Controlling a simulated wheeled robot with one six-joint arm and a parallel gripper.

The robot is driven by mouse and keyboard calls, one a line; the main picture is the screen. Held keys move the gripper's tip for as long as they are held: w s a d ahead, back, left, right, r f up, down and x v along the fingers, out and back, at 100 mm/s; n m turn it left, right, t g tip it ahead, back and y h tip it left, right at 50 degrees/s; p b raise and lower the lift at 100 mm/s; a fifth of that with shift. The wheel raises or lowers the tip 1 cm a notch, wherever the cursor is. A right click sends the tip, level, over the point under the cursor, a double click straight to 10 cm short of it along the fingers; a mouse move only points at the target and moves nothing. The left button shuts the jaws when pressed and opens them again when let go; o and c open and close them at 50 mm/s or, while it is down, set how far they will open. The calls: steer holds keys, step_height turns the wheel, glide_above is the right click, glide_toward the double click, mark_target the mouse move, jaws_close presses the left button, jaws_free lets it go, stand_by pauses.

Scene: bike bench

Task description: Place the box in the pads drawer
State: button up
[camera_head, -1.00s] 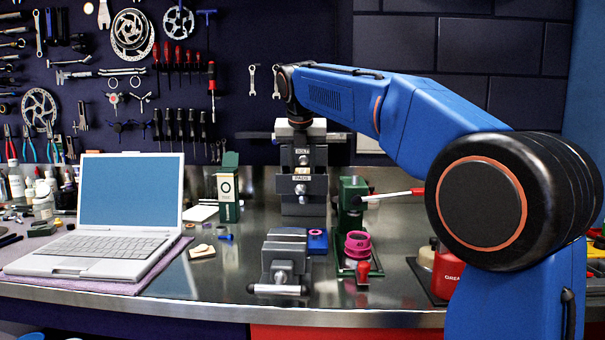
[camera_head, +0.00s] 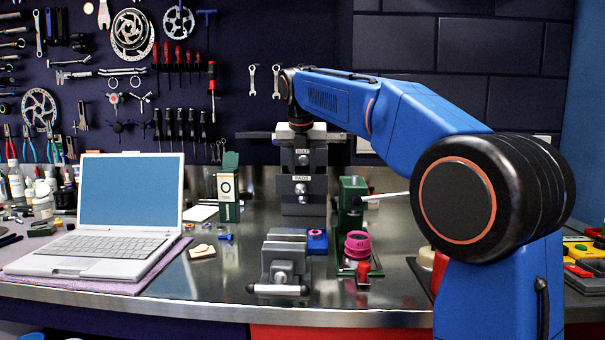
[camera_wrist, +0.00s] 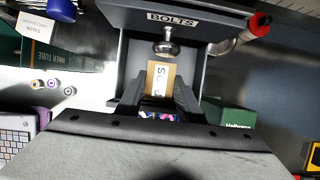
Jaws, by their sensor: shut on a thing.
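The drawer unit's upper front reads BOLTS (camera_wrist: 172,18), with a round knob below the label. The pads drawer (camera_head: 301,178) is below it and stands out toward me. In the wrist view the open pads drawer (camera_wrist: 131,62) shows its dark walls under the BOLTS front. The box (camera_wrist: 158,78), tan with a white printed label, is between the fingers of my gripper (camera_wrist: 158,96), which is shut on it. The box appears within the drawer's outline; whether it touches the floor is unclear. The head view does not show the box.
A vise (camera_head: 284,262) stands on the bench in front of the drawers. A green tool stand (camera_head: 352,205) with a pink ring (camera_head: 357,245) is to the right. A tall green box (camera_head: 228,197) and a laptop (camera_head: 128,205) are to the left.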

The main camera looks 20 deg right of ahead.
steer(key=o, duration=1.2)
steer(key=shift+f, duration=0.1)
steer(key=shift+c, duration=0.2)
steer(key=v, duration=1.2)
